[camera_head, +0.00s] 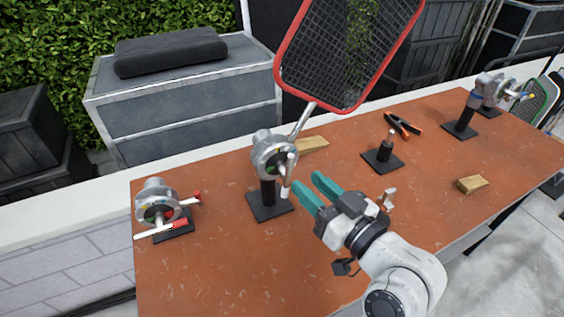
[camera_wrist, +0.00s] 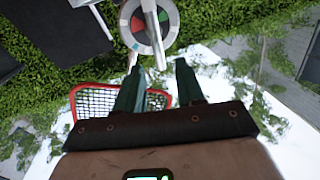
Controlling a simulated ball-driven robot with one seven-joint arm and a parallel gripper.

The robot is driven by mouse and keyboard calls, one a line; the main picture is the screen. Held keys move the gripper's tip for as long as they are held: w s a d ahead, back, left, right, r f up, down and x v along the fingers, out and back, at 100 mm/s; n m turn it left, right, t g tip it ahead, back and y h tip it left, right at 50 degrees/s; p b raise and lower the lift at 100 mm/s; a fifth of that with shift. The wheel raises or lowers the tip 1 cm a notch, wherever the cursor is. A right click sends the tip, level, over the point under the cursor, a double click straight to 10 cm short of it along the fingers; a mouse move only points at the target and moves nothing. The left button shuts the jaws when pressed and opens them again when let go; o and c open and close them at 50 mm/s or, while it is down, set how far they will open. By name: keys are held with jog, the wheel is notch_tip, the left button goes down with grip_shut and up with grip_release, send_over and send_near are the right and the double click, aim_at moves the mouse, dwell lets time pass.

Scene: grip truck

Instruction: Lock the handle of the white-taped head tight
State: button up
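In the head view, the middle grey metal head (camera_head: 273,150) stands on a black post and square base. A white handle (camera_head: 287,175) hangs down from its front, tilted slightly. My gripper (camera_head: 308,185) has teal fingers spread apart, just right of the handle's lower end. In the wrist view, the fingers (camera_wrist: 158,75) are apart and empty, with the pale handle (camera_wrist: 152,28) just beyond the tips, across the round head face (camera_wrist: 128,20). I cannot tell whether the handle reaches between the fingertips. White tape is hard to make out at this size.
Another head (camera_head: 157,203) with red-marked handles stands at left. A further head (camera_head: 488,90) is at the far right. A small black stand (camera_head: 384,157), a clamp (camera_head: 403,125) and wooden blocks (camera_head: 472,184) lie on the brown table (camera_head: 215,270). A red-framed mesh racket (camera_head: 345,55) rises behind the middle head.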

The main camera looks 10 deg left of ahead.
aim_at(292, 168)
jog(key=p+x, duration=0.1)
jog(key=x, duration=0.6)
jog(key=shift+w+a+p, duration=0.1)
jog(key=shift+w+p, duration=0.1)
jog(key=shift+p, duration=0.1)
jog(key=shift+f, duration=0.1)
grip_shut()
